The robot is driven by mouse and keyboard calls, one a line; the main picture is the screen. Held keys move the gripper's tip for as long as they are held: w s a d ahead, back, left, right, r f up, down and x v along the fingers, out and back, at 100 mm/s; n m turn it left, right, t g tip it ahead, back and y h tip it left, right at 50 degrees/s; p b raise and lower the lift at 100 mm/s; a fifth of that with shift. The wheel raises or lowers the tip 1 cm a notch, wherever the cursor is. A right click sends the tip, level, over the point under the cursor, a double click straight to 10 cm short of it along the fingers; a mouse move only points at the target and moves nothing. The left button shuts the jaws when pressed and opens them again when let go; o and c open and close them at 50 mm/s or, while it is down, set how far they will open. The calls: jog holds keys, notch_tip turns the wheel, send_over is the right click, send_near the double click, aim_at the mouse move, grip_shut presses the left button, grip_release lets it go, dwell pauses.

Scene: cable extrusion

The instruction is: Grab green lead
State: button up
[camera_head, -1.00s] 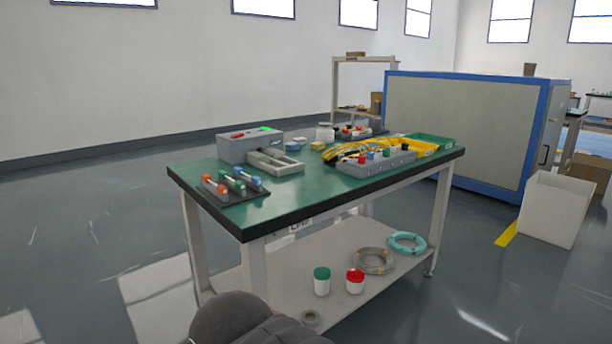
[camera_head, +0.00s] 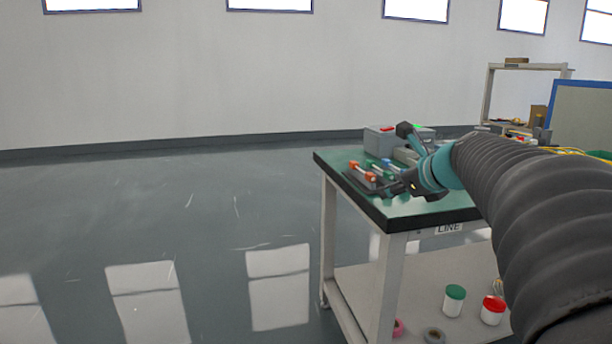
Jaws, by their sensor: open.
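A small rack (camera_head: 352,177) near the left corner of the green-topped table holds short leads with coloured ends. The orange-ended lead (camera_head: 364,173) is in front. The green lead (camera_head: 371,166) lies just behind it, and a blue-ended one (camera_head: 388,164) is further right. My arm reaches in from the right, over the table. My gripper (camera_head: 388,188) is open, close to the right side of the rack. It is small and dark here and hides part of the rack. I cannot tell whether it touches any lead.
A grey box (camera_head: 380,142) with a red item on top stands behind the rack. My arm covers much of the table's right side. Jars with green (camera_head: 454,299) and red (camera_head: 492,310) lids stand on the lower shelf. Floor left of the table is clear.

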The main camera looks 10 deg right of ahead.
jog(key=w+d+m, duration=0.1)
jog(key=d, duration=0.1)
jog(key=w+d+r+m, duration=0.1)
jog(key=d+m, duration=0.1)
jog(key=d+m+t+h, duration=0.1)
jog(key=d+m, duration=0.1)
jog(key=shift+w+d+r+b, duration=0.3)
jog(key=shift+w+d, duration=0.05)
jog(key=shift+w, duration=0.05)
jog(key=shift+w+d+m, duration=0.2)
jog(key=shift+w+m, duration=0.1)
send_near(391, 174)
jog(key=x, duration=0.4)
jog(key=shift+w+a+f, duration=0.25)
jog(key=shift+d+b+x, duration=0.15)
jog(key=shift+b+x, duration=0.1)
jog(key=shift+x, duration=1.05)
jog(key=shift+d+b+x, duration=0.2)
jog(key=shift+b+x, duration=0.05)
jog(key=shift+x, duration=1.1)
jog(key=shift+r, duration=0.15)
grip_shut()
